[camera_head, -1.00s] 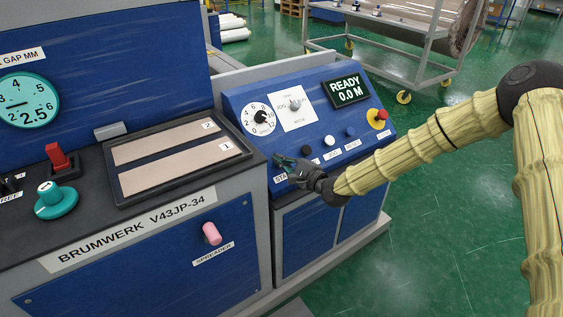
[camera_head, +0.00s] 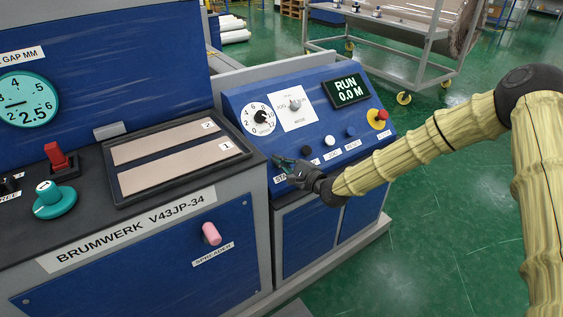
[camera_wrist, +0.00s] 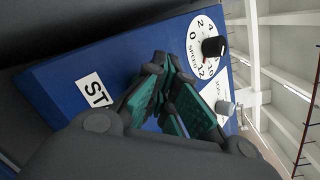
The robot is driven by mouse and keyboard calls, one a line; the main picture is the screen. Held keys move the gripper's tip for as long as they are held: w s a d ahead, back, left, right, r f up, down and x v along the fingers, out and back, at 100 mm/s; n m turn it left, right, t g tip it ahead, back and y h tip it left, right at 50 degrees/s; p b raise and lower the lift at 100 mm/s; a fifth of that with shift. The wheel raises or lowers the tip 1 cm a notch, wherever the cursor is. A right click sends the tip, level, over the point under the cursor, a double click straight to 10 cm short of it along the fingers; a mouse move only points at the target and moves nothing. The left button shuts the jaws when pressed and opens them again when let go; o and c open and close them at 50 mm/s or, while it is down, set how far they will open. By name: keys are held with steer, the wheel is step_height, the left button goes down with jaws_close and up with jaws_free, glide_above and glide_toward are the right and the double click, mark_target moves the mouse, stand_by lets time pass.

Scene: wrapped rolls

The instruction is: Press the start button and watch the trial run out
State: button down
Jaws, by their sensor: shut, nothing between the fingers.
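My gripper (camera_head: 283,162) is shut and empty, its fingertips at the start button's place on the sloped blue control panel (camera_head: 240,95). The gripper hides the start button and part of its label, of which "ST" (camera_wrist: 95,91) shows in the wrist view. The display (camera_head: 347,90) reads "RUN 0.0 M". The speed dial (camera_head: 261,118) and the mode knob (camera_head: 295,105) are above the gripper. In the wrist view the teal-padded fingers (camera_wrist: 170,85) point at the panel, with the speed knob (camera_wrist: 213,47) to their right.
A black button (camera_head: 306,150), a white button (camera_head: 329,140), a blue button (camera_head: 350,131) and a red stop button on yellow (camera_head: 380,116) sit right of the gripper. A tray with two strips (camera_head: 180,155) lies left. A wheeled rack (camera_head: 400,60) stands behind on open green floor.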

steer(key=shift+d+r, duration=0.1)
steer(key=shift+r, duration=0.05)
steer(key=shift+s+d+r+p, duration=0.4)
steer(key=shift+s+r+p, duration=0.25)
steer(key=shift+r, duration=0.15)
steer(key=shift+r, duration=0.1)
steer(key=s+r, duration=0.1)
steer(key=d+r+p, duration=0.1)
steer(key=s+d+r+p, duration=0.1)
steer(key=shift+s+r, duration=0.35)
stand_by(0.5)
stand_by(0.5)
